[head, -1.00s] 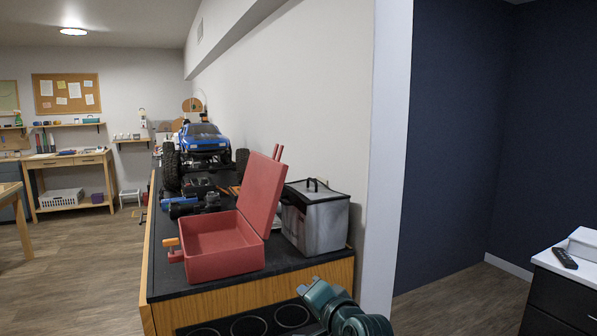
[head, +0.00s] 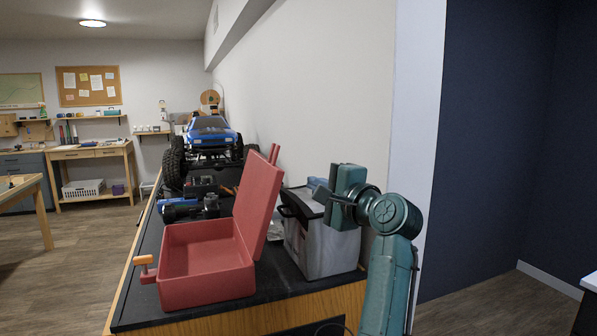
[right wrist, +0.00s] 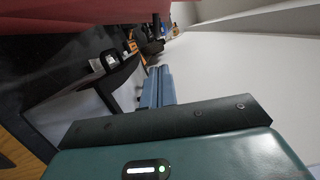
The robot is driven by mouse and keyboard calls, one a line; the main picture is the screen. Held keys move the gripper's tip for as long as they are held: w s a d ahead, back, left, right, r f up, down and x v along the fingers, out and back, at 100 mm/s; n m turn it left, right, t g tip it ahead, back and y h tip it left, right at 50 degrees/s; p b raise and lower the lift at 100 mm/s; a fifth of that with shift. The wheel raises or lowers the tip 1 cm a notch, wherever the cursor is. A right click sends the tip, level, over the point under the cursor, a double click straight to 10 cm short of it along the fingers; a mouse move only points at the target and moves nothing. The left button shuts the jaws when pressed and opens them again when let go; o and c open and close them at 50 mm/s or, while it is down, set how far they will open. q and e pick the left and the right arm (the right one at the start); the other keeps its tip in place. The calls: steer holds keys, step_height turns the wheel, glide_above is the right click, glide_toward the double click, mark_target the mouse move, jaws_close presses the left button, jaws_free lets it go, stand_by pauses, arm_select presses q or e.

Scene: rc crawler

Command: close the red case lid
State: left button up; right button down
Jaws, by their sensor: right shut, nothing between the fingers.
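The red case (head: 207,290) sits on the dark top of the bench, with its empty tray facing up. Its red lid (head: 260,200) stands open on the right side, leaning slightly to the right. An orange-tipped handle (head: 146,261) sticks out at the left. My right gripper (head: 318,188) is raised over the grey container, right of the lid and apart from it. Its fingers also show in the right wrist view (right wrist: 157,87), shut and empty. The red surface at the top left of that view (right wrist: 75,20) appears to be the lid. My left gripper is not in view.
A grey container with a black top (head: 325,248) stands right of the case, below my right gripper. A blue truck (head: 210,138) and tools (head: 190,208) are farther back on the bench (head: 130,297). A wall runs along the right.

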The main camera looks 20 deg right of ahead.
steer(key=p+x, duration=0.2)
steer(key=x, duration=0.6)
steer(key=shift+w+a+r, duration=0.1)
steer(key=shift+a+r, duration=0.05)
steer(key=shift+a, duration=0.05)
steer(key=shift+x, duration=0.8)
steer(key=shift+d, duration=0.1)
